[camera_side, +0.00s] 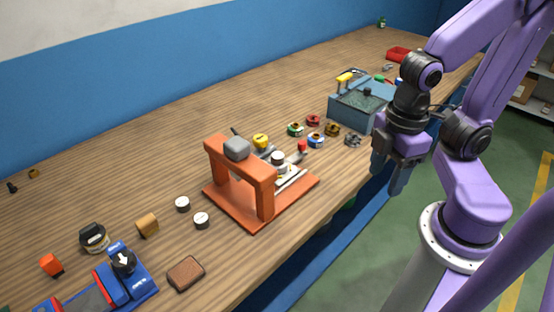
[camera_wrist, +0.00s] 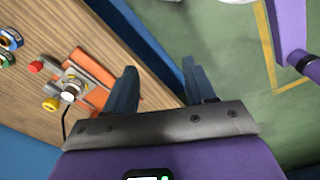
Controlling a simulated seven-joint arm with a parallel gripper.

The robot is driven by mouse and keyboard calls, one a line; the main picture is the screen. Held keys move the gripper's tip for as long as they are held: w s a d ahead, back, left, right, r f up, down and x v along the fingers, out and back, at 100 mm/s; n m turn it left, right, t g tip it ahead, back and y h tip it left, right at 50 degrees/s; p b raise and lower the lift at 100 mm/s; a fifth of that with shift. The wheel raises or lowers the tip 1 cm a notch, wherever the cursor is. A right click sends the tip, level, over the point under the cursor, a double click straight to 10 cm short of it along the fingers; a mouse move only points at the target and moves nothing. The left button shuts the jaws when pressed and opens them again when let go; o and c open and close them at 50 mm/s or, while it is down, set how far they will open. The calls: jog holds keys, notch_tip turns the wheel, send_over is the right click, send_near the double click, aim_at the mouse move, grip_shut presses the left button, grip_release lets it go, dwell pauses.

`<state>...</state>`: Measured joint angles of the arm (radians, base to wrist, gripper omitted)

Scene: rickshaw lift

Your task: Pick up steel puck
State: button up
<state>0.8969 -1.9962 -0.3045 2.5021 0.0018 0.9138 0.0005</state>
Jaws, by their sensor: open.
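Two small round pucks with pale tops and dark sides, a rear one (camera_side: 182,204) and a front one (camera_side: 201,220), stand on the wooden table left of the orange press in the side view. A similar pale-topped piece (camera_side: 278,157) sits on the press fixture; it also shows in the wrist view (camera_wrist: 68,94). I cannot tell which of these is the steel puck. My gripper (camera_side: 387,178) is open and empty by the table's front edge, well right of the press. In the wrist view my gripper (camera_wrist: 160,66) has nothing between its fingers.
The orange press (camera_side: 265,190) stands between the pucks and my gripper. Several colored rings, a brown block (camera_side: 186,273), a tan block (camera_side: 148,225) and a blue vise (camera_side: 125,275) lie around. Bare wood lies behind the press.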

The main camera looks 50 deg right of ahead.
jog(key=shift+o, duration=0.9)
notch_tip(320, 180, up, 2)
jog(key=r+n, duration=0.1)
jog(key=n, duration=0.1)
send_over(277, 155)
notch_tip(277, 155, down, 18)
jog(key=shift+r, duration=0.25)
grip_shut()
